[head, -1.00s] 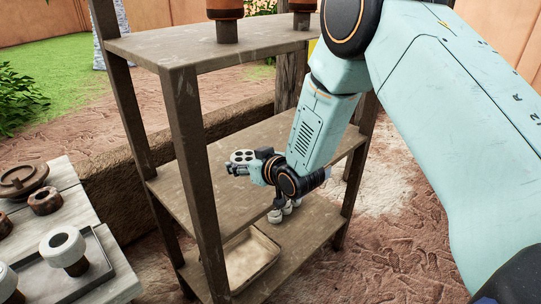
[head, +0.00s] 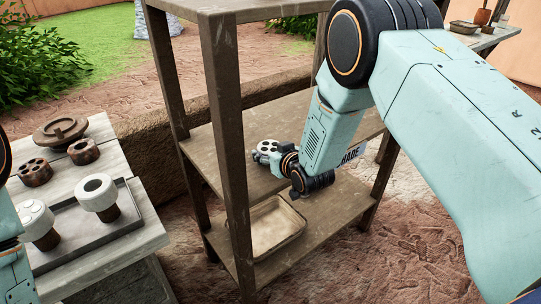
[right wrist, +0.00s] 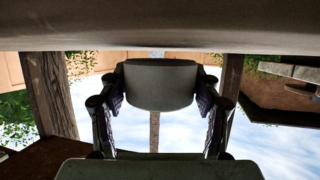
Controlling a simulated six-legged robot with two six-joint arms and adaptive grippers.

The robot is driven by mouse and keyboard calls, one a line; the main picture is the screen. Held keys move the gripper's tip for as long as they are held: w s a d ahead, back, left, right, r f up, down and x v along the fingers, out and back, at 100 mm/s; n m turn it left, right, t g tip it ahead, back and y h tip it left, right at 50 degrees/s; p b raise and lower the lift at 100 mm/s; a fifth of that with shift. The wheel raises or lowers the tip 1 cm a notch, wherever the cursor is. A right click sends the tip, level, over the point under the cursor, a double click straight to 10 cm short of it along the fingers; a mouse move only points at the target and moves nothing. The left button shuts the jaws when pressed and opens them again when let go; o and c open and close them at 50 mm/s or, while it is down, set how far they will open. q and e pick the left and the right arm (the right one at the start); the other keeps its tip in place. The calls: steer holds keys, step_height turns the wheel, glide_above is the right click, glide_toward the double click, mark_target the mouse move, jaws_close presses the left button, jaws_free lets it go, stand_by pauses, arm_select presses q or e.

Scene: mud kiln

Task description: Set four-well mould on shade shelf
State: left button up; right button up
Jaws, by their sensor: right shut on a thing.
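The four-well mould (head: 267,149), a small pale block with dark round wells, is at the middle board of the wooden shade shelf (head: 292,123). My right gripper (head: 279,156) is shut on it from the right. In the right wrist view, a grey rounded block (right wrist: 158,86) sits between the two fingers, its wells hidden. The mould is over the board with its wells up; I cannot tell whether it touches the board. My left gripper is not in view; only part of my left arm shows at the left edge.
A shelf post (head: 228,150) stands left of the mould. A shallow tray (head: 290,242) lies on the lowest board. At left, a worktable (head: 125,258) holds a dark disc (head: 60,130), brown pieces (head: 83,151) and white-topped pieces (head: 97,190). The middle board is otherwise largely clear.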

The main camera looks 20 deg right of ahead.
steer(key=shift+w+f, duration=0.15)
steer(key=shift+f, duration=0.3)
steer(key=shift+w+d+f, duration=0.1)
steer(key=shift+d, duration=0.05)
steer(key=o, duration=0.6)
steer(key=shift+s, duration=0.2)
steer(key=o, duration=0.5)
steer(key=shift+w+f, duration=0.1)
steer(key=shift+f, duration=0.1)
steer(key=shift+c, duration=0.2)
steer(key=shift+r, duration=0.1)
steer(key=shift+r, duration=0.1)
